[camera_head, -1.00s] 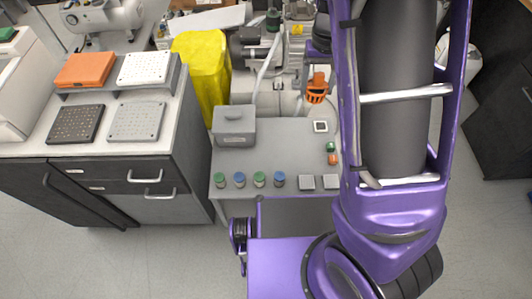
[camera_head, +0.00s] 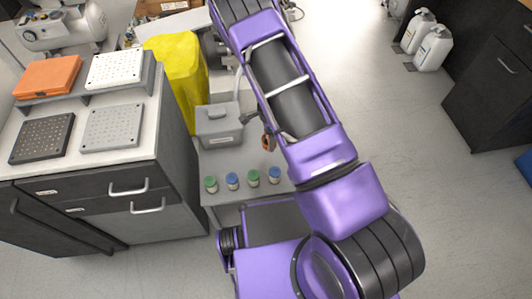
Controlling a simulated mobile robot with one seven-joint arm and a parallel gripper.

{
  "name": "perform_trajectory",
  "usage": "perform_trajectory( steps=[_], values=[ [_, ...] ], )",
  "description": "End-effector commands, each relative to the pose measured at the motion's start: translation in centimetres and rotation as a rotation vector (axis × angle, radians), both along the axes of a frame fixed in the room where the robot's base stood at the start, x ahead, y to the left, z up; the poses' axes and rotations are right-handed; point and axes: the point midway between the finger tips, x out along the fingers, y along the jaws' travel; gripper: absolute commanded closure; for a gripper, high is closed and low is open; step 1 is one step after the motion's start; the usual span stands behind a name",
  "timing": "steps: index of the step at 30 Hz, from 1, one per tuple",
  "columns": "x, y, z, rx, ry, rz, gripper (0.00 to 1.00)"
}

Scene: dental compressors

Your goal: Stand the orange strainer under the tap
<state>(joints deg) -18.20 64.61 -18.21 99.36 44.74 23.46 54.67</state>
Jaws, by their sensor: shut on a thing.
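A small part of the orange strainer (camera_head: 267,144) shows at the left edge of my purple arm, over the grey table. My gripper (camera_head: 268,132) is mostly hidden behind the arm; the little of it that shows is just above the strainer, and it is shut on it. The arm hides most of the strainer, so its tilt cannot be told.
Several small jars with green and blue lids (camera_head: 232,181) stand along the front of the grey table (camera_head: 225,160). A yellow bin (camera_head: 180,75) and a cabinet with trays (camera_head: 110,128) are left. Open floor is right.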

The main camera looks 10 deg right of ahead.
Motion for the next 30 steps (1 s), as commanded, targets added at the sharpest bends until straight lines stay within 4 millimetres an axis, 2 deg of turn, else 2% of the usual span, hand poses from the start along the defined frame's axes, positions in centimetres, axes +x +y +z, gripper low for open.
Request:
perform_trajectory(
  steps=[6,11,17,24,30],
  values=[
    [-0.3,0.0,-4.2,0.001,0.004,-0.062,0.93],
    [-0.3,0.0,-6.8,0.001,0.003,-0.061,0.93],
    [-0.3,0.0,-8.3,0.001,0.003,-0.058,0.93],
    [-0.2,0.0,-11.3,0.001,0.002,-0.057,0.93],
    [-0.2,0.0,-11.2,0.001,0.001,-0.057,0.93]
  ],
)
